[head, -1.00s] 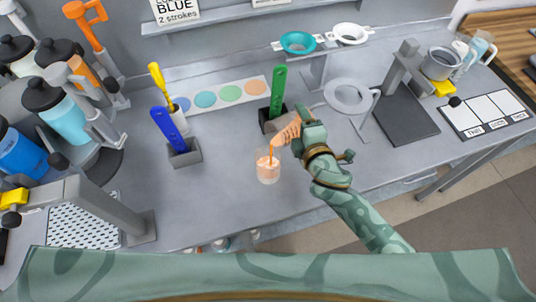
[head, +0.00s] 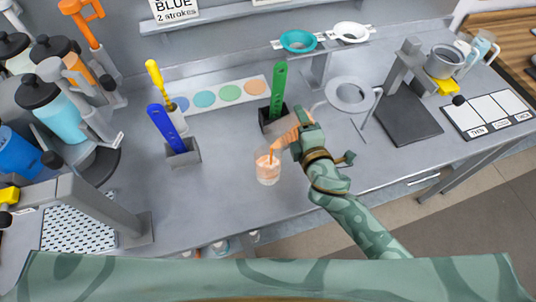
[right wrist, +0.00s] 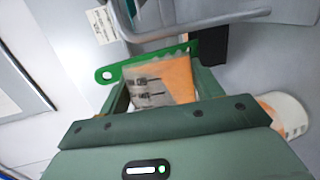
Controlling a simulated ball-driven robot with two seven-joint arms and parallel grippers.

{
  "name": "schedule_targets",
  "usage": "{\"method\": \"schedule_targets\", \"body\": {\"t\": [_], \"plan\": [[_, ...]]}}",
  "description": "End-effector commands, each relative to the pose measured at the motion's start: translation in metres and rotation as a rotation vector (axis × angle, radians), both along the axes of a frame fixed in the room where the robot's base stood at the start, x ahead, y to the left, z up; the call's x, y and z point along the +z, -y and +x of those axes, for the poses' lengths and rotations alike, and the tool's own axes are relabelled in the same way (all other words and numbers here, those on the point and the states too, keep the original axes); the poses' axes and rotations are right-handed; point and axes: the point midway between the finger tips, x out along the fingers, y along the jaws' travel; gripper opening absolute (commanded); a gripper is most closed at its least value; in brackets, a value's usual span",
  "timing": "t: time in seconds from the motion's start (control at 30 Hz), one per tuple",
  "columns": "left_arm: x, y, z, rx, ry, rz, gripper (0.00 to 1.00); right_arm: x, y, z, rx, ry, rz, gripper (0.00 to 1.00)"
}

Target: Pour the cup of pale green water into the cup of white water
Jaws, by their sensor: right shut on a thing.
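My right gripper (head: 303,130) is shut on a clear cup (head: 287,139) of orange liquid, held tipped to the left above the bench. The held cup also shows between the fingers in the right wrist view (right wrist: 165,80), with orange liquid along one side. A thin orange stream falls from its lip into a second clear cup (head: 268,173) standing upright on the bench below. That cup holds pale orange liquid. I see no pale green or white water in either cup. My left gripper is not in view.
A green-handled tool (head: 278,92) stands in a dark holder just behind the cups. A blue-handled tool (head: 166,128) stands in a grey holder to the left. A colour-dot strip (head: 218,96) lies behind. The bench between the blue tool and the cup is clear.

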Motion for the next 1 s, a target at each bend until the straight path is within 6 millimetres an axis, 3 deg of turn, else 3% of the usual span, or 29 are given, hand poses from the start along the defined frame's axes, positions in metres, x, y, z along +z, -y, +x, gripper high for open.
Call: {"method": "schedule_targets", "body": {"t": [0.83, 0.87, 1.0], "plan": [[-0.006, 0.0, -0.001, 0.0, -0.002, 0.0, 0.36, 0.003, -0.002, -0.002, 0.0, 0.045, -0.064, 0.41], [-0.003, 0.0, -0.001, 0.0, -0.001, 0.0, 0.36, 0.002, 0.0, 0.0, 0.0, 0.023, -0.037, 0.41], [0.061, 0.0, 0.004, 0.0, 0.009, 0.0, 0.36, 0.045, 0.007, 0.005, 0.0, -0.095, 0.135, 0.41]]}}
